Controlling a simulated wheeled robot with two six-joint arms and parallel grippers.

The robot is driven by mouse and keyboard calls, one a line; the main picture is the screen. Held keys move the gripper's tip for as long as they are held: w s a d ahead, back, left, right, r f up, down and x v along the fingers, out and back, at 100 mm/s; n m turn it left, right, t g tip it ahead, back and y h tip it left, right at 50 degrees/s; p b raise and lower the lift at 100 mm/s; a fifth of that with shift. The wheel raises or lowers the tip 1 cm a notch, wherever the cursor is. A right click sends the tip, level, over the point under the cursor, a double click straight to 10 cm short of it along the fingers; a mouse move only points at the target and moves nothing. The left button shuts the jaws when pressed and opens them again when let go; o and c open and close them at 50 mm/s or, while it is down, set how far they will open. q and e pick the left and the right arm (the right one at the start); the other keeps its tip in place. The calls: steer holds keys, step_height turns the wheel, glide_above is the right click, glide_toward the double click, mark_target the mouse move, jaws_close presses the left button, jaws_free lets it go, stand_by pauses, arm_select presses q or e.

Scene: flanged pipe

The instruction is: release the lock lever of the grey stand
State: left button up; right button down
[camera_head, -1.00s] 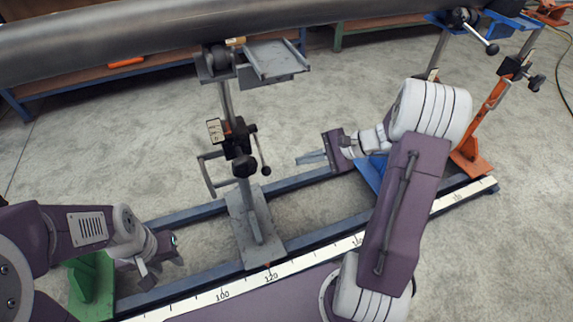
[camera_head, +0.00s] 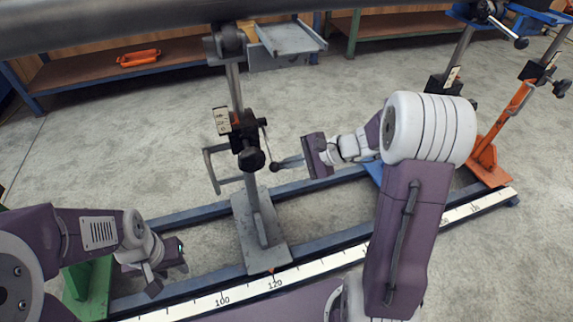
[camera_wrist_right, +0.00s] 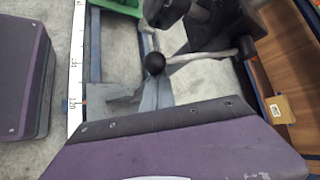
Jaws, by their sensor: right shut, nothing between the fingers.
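The grey stand (camera_head: 262,215) stands upright on the blue rail base near the picture's middle. Its lock lever (camera_head: 268,143) is a thin rod with a dark ball knob, hanging beside the black clamp knob on the post. In the right wrist view the lever (camera_wrist_right: 205,56) runs sideways to its black ball (camera_wrist_right: 154,62). My left gripper (camera_head: 168,277) is open and empty at the lower left, beside the green stand's foot.
A large grey pipe (camera_head: 150,28) crosses above the stand. A ruler strip (camera_head: 300,275) runs along the front rail. Orange (camera_head: 488,160) and blue stands are at right. A shelf (camera_head: 90,75) with an orange tool is behind. The floor behind the rails is clear.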

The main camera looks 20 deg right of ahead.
step_height(320, 180, up, 13)
steer(key=m+g+p, duration=0.3)
steer(key=g+p, duration=0.4)
steer(key=p, duration=2.7)
steer(key=shift+s+r+m+h+p, duration=0.2)
steer(key=shift+s+m+h+p, duration=0.1)
steer(key=shift+m+h+p, duration=0.1)
steer(key=shift+w+r, duration=0.1)
steer(key=w+d+r, duration=0.1)
steer(key=d+r, duration=0.2)
steer(key=d, duration=0.6)
steer(key=shift+w+b, duration=0.2)
steer(key=shift+b, duration=0.2)
